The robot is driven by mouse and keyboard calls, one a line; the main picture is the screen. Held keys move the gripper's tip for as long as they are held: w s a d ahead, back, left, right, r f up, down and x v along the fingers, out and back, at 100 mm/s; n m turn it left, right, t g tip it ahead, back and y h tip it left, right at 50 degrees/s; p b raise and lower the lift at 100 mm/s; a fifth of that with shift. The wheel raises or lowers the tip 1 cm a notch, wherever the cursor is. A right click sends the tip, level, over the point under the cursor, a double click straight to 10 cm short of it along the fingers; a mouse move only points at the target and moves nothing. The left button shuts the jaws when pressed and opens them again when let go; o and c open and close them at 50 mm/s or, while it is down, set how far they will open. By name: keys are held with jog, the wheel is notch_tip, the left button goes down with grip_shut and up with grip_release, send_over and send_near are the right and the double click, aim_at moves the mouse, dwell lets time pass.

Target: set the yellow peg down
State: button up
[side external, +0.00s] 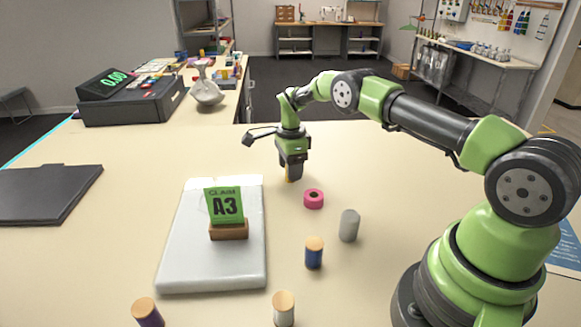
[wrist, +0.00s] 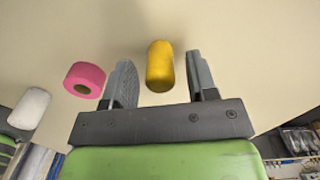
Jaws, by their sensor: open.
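The yellow peg (wrist: 160,68) stands between the two fingers of my gripper (wrist: 161,80) in the wrist view, with a gap on each side. In the side external view only a sliver of the peg (side external: 288,178) shows at the fingertips of my gripper (side external: 292,176), down at the table. The fingers are open and apart from the peg. The peg appears to rest on the table, though its base is mostly hidden by the fingers in the side view.
A pink tape roll (side external: 313,198) lies close by. A grey cylinder (side external: 349,225) and several thread spools, one blue (side external: 314,253), stand nearer. The table behind my gripper is clear.

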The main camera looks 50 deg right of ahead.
jog(key=s+a+r+n+t, duration=0.1)
jog(key=s+a+r+n, duration=0.15)
jog(key=r, duration=0.95)
jog(key=s+a+r+n+t, duration=0.1)
jog(key=a+r+n, duration=0.15)
jog(key=r, duration=0.85)
jog(key=s+a+r+n+t, duration=0.2)
jog(key=s+a+r+n, duration=0.3)
jog(key=s+r, duration=0.25)
jog(key=s+a+n+t, duration=0.1)
jog(key=s+n, duration=0.2)
jog(key=s, duration=0.3)
jog(key=s+a+f+n+t+y, duration=0.1)
jog(key=s+a+n, duration=0.1)
jog(key=s, duration=0.3)
jog(key=s+a+n+t+y, duration=0.1)
jog(key=s+a+n, duration=0.1)
jog(key=s+n, duration=0.3)
jog(key=shift+s+a+f, duration=0.15)
jog(key=shift+s+a, duration=0.1)
jog(key=shift+s, duration=0.55)
